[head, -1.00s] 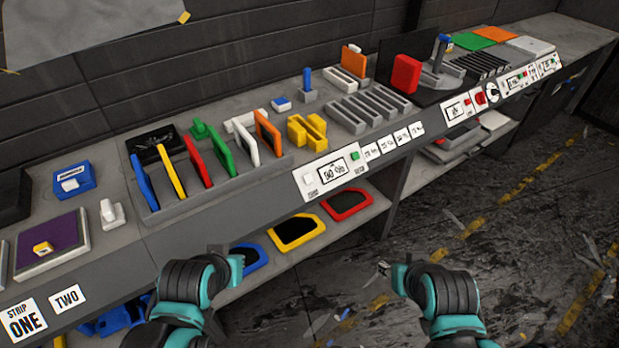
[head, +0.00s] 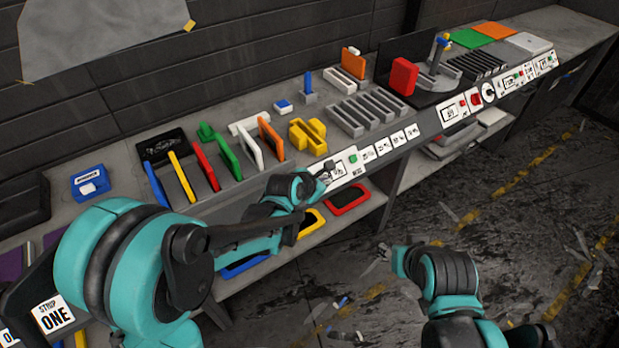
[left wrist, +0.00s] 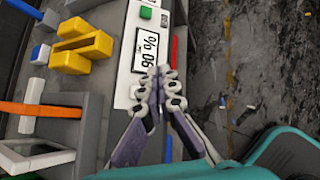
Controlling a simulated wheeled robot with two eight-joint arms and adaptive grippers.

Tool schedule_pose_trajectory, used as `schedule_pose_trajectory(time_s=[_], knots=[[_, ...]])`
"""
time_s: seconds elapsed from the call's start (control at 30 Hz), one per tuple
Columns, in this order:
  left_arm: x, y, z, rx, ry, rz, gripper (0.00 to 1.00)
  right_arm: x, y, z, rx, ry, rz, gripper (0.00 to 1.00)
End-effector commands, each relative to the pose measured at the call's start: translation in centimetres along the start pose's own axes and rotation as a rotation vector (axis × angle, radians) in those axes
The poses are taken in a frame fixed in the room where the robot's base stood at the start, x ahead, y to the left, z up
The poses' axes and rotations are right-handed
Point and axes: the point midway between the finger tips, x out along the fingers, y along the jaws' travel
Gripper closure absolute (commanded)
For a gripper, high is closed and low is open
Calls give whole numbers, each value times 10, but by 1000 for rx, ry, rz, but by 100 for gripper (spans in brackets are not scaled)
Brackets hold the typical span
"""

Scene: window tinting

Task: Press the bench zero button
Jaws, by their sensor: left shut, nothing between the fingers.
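The white bench panel (head: 347,170) is on the bench's front edge, with a display reading about 90 %. It has a green button (head: 353,159) at its right end. The left wrist view shows the same green button (left wrist: 146,13) at the top and a white button (left wrist: 141,93) at the panel's other end. The button labels are too small to read. My left gripper (left wrist: 160,88) is shut and empty, its tips over the panel close beside the white button; contact cannot be told. In the head view my left gripper (head: 325,172) hides that white button. My right gripper (head: 388,254) hangs over the floor, its fingers unclear.
Colored upright panels in a rack (head: 180,178) and a yellow block (head: 306,136) stand behind the bench panel. A second control panel with a red button (head: 476,99) is farther right. Framed pieces lie on the lower shelf, including a red one (head: 348,198).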

Motion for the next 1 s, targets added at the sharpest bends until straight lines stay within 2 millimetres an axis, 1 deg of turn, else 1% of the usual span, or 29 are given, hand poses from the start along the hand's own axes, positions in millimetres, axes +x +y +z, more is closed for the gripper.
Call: schedule_pose_trajectory(time_s=[0.1, 0.33, 0.47, 0.57, 1.0], knots=[[3, -1, 1, -26, -3, -2, 100, 0, 0, 0, 0, 0, 0, 60], [3, -1, 0, -25, -2, -1, 100, 0, 0, 0, 0, 0, 0, 60], [6, 1, -2, -25, -2, -1, 100, 2, 0, 2, 0, 0, 0, 60], [12, 6, -7, -26, -2, 0, 100, 7, 0, 5, 0, 0, 0, 60], [54, 34, -39, -24, -2, 0, 100, 34, 0, 24, 0, 0, 0, 60]])
